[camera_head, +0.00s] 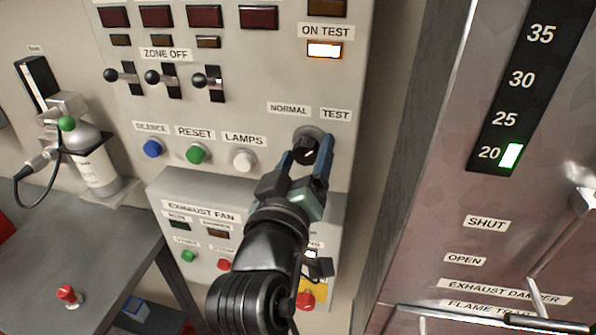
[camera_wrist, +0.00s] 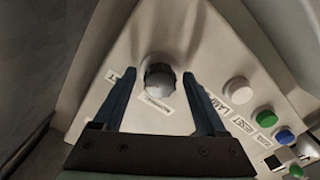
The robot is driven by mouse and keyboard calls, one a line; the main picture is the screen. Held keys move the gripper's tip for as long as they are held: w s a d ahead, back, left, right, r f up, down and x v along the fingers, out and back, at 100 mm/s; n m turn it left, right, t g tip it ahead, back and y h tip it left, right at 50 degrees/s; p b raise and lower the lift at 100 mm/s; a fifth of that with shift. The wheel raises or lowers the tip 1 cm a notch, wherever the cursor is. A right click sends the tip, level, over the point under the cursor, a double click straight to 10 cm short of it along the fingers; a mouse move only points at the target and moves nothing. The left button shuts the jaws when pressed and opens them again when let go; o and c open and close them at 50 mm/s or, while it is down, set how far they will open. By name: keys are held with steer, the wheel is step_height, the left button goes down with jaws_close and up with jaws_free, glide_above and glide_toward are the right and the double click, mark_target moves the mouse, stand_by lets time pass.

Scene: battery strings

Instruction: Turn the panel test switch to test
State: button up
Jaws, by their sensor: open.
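The panel test switch (camera_head: 305,150) is a round black knob on a grey base, below the NORMAL label (camera_head: 289,110) and the TEST label (camera_head: 335,115). Its pale mark is small, and I cannot tell for sure which label it points to. The ON TEST lamp (camera_head: 324,50) above it is lit. My gripper (camera_head: 306,147) is open, its blue fingers on either side of the knob. In the wrist view the knob (camera_wrist: 160,79) sits between the spread fingertips (camera_wrist: 159,73), with a gap showing on both sides.
Silence (camera_head: 152,149), reset (camera_head: 196,153) and lamps (camera_head: 244,160) buttons are left of the switch. Zone toggles (camera_head: 200,80) stick out above them. The exhaust fan box (camera_head: 190,215) juts out below. A metal cabinet (camera_head: 440,215) stands to the right.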

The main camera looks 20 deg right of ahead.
steer(key=b+v, duration=0.1)
steer(key=v, duration=1.1)
steer(key=shift+s+a, duration=0.2)
steer(key=shift+s, duration=0.05)
